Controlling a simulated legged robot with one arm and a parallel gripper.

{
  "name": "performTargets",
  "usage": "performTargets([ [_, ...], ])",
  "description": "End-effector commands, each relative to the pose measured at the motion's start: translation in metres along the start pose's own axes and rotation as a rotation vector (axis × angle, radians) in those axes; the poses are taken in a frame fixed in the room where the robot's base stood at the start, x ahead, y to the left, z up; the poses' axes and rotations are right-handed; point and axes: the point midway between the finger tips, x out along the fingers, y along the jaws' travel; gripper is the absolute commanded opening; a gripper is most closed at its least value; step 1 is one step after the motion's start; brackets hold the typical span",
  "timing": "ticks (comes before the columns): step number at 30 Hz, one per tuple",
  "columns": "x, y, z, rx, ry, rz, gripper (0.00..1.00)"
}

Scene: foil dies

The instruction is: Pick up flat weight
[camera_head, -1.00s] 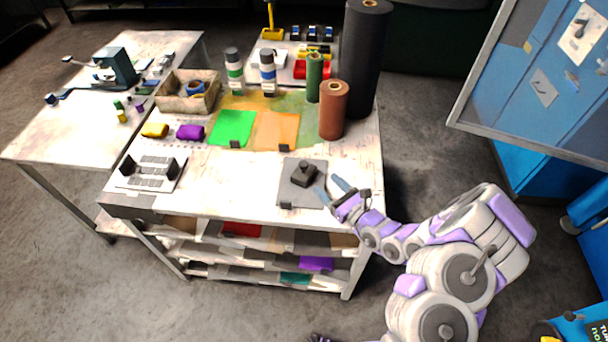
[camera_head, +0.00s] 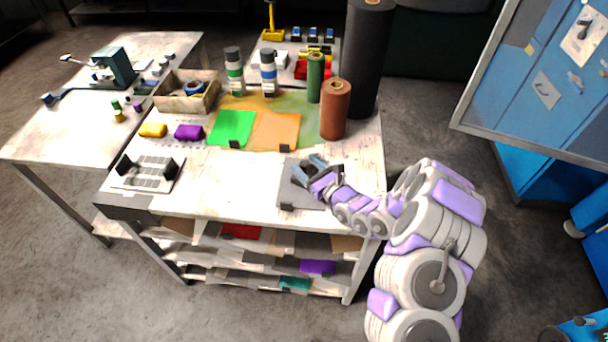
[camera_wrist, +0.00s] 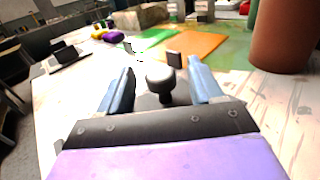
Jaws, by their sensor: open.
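The flat weight is dark, with a rounded knob on top (camera_wrist: 160,78). In the wrist view the knob stands between the two blue fingers of my gripper (camera_wrist: 162,88), with a gap on each side. The lower part of the weight is mostly hidden behind my gripper's dark front plate. In the head view my gripper (camera_head: 310,168) is over the grey mat (camera_head: 290,198) at the right front of the table, its fingers spread around the weight. There the weight is largely covered by the fingers.
A green sheet (camera_head: 232,127) and an orange sheet (camera_head: 276,130) lie behind the mat. A brown roll (camera_head: 334,110) stands upright behind my gripper. The tabletop between holder and mat is clear.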

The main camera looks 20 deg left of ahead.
Motion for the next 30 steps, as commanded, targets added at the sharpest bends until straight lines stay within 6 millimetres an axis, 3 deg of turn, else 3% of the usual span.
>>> performTargets([
  [5, -0.0011, -0.0006, 0.0007, 0.001, -0.001, 0.0, 0.63],
  [24, -0.0004, -0.0005, 0.0001, 0.0, 0.0, -0.001, 0.02],
  [30, -0.0002, -0.0005, 0.0001, 0.0, 0.0, -0.001, 0.0],
])
